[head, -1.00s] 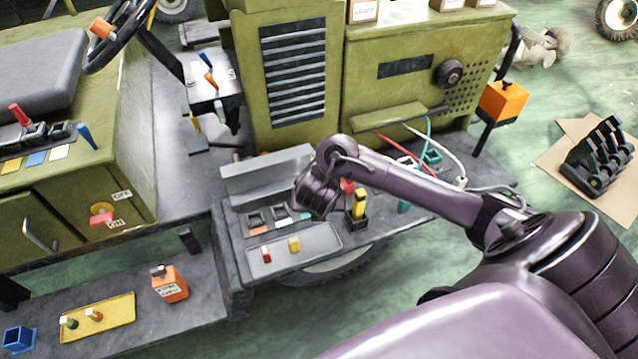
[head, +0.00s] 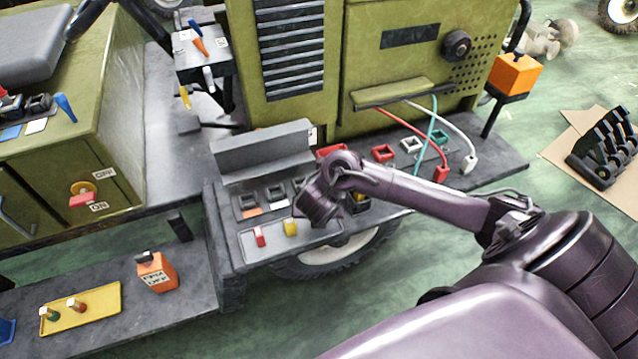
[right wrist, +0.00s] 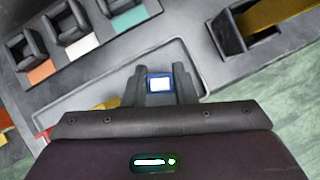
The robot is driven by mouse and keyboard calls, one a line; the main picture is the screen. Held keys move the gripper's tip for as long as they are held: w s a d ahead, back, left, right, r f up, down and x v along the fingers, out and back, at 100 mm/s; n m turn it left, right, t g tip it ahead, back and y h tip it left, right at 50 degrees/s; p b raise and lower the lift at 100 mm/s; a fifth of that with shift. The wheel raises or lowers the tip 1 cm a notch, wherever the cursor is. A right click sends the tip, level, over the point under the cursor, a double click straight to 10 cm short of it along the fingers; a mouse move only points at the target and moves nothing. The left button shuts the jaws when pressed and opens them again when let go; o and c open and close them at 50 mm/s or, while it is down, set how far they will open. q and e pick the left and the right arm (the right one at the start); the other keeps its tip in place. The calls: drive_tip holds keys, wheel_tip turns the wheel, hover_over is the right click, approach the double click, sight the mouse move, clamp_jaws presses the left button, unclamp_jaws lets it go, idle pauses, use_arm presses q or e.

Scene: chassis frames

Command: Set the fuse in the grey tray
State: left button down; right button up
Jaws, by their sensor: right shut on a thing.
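My right gripper (right wrist: 159,90) is shut on a blue fuse with a pale top (right wrist: 159,84), seen in the right wrist view. The grey tray (right wrist: 120,86) lies below the fuse in that view; whether they touch I cannot tell. In the head view the grey tray (head: 274,244) sits at the shelf's front edge, with a red fuse (head: 260,237) and a yellow fuse (head: 290,228) in its left and middle parts. My right gripper (head: 317,213) is over the tray's right end there, and its wrist hides the held fuse. My left gripper is not in view.
Black holders with orange, white (right wrist: 82,46) and teal labels stand behind the tray. A black socket with a yellow handle (right wrist: 268,14) stands right of it. A grey raised box (head: 262,150) is behind the holders. Lower left is a yellow tray (head: 82,308).

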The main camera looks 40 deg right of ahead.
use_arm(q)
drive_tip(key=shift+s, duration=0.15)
use_arm(e)
drive_tip(key=shift+f, duration=0.1)
drive_tip(key=o, duration=1)
drive_tip(key=shift+c, duration=0.2)
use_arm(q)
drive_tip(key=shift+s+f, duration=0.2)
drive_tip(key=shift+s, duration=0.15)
use_arm(e)
drive_tip(key=shift+r, duration=0.3)
use_arm(q)
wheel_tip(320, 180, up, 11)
drive_tip(key=p, duration=1)
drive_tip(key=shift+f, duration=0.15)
use_arm(e)
drive_tip(key=v, duration=1.2)
